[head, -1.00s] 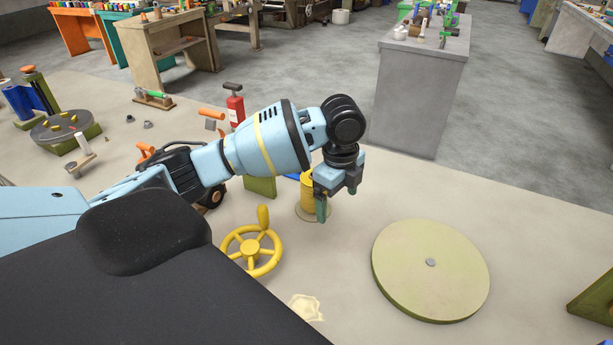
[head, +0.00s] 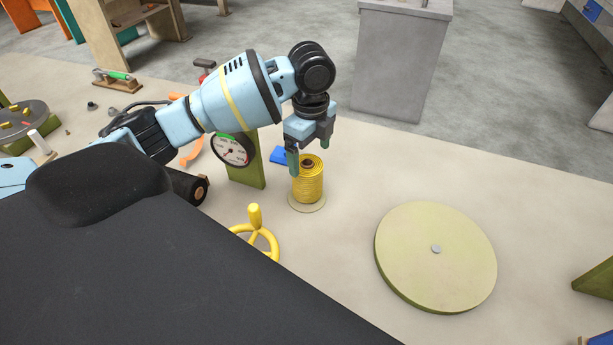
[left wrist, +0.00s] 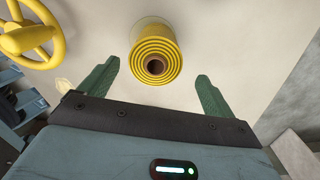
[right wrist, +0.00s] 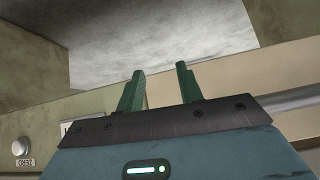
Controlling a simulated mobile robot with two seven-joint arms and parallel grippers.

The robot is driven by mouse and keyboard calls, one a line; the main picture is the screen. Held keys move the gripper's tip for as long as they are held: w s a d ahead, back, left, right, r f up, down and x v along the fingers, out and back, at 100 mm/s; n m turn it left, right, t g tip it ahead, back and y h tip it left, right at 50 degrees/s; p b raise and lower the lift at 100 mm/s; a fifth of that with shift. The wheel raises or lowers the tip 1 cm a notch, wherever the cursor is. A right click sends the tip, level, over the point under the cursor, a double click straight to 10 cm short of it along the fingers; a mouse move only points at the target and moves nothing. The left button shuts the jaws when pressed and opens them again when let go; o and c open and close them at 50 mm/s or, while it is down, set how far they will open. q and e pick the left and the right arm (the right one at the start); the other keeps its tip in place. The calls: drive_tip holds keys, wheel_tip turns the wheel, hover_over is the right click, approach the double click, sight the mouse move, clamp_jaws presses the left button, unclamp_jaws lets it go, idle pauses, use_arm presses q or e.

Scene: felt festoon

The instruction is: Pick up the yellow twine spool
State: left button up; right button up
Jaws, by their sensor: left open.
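The yellow twine spool (head: 309,184) stands upright on a pale round base on the bench top in the head view. My left gripper (head: 310,158) is open and hangs just above and behind the spool's top. In the left wrist view the spool (left wrist: 156,62) shows its brown core from above, ahead of and between the two green fingers (left wrist: 155,88), with nothing held. My right gripper (right wrist: 158,92) shows only in the right wrist view. Its two green fingers are apart with nothing between them, facing a beige panel.
A yellow handwheel (head: 256,238) is left and in front of the spool. A dial gauge (head: 235,150) on a green block and a blue piece (head: 281,156) are close behind left. A large pale disc (head: 436,256) lies to the right. Bench top between spool and disc is clear.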

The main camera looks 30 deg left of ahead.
sight(308, 176)
use_arm(q)
wheel_tip(308, 176, down, 2)
drive_tip(key=shift+f, duration=0.2)
drive_tip(key=shift+s+f, duration=0.15)
drive_tip(key=shift+f, duration=1.15)
drive_tip(key=shift+s+f, duration=0.15)
drive_tip(key=shift+f, duration=1.1)
drive_tip(key=shift+c, duration=0.4)
drive_tip(key=c, duration=1.2)
drive_tip(key=shift+r, duration=0.1)
